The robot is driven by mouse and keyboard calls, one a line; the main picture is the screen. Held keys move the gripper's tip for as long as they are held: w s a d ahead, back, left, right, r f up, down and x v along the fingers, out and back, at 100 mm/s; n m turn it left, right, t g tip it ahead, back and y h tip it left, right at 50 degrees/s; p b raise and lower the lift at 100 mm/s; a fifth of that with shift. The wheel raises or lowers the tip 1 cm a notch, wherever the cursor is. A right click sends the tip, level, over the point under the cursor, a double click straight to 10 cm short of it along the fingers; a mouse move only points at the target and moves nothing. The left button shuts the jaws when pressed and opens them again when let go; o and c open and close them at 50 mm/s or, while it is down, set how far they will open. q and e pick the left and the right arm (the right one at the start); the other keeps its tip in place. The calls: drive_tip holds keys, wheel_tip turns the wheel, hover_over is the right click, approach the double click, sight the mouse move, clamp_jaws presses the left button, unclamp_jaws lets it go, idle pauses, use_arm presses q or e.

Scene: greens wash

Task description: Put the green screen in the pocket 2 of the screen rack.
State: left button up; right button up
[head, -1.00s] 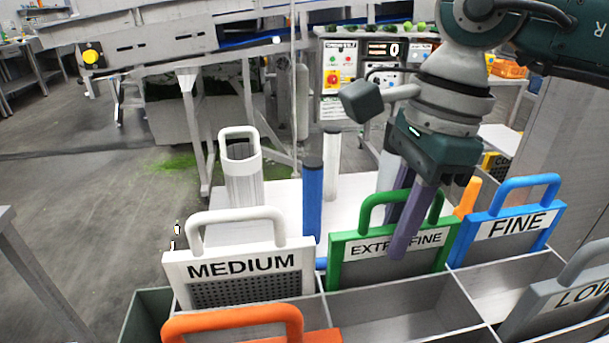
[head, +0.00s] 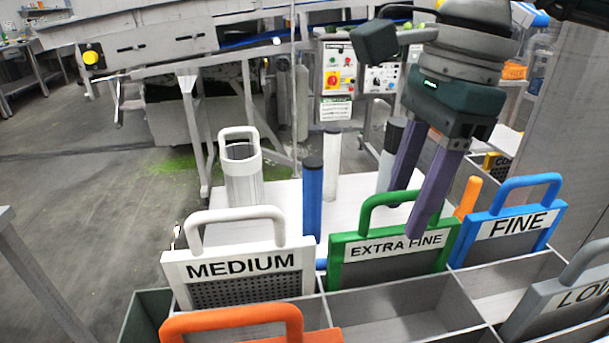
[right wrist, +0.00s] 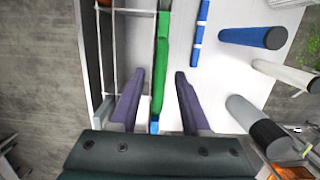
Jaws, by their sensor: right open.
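The green screen (head: 344,269), labelled EXTRA FINE, stands upright in the back row of the screen rack (head: 395,331), between the white MEDIUM and blue FINE screens. My right gripper (head: 403,222) is open at its handle. One finger is in front of the green screen and the other appears behind the handle. In the right wrist view the green screen (right wrist: 161,60) shows edge-on between the two spread fingers (right wrist: 159,74), with a gap on each side. I see no pocket numbers. My left gripper is not in view.
The white MEDIUM screen (head: 180,268), blue FINE screen (head: 545,232), an orange screen (head: 232,316) and a grey LOW screen (head: 547,306) are in the rack. Behind it stand a blue cylinder (head: 312,200), a white cylinder (head: 332,165) and an orange one (head: 468,197). Bare rack compartments show in front.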

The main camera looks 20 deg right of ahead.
drive_tip(key=r, duration=0.5)
drive_tip(key=d+r, duration=0.1)
drive_tip(key=r, duration=0.2)
drive_tip(key=shift+s+d, duration=0.1)
drive_tip(key=shift+s, duration=0.05)
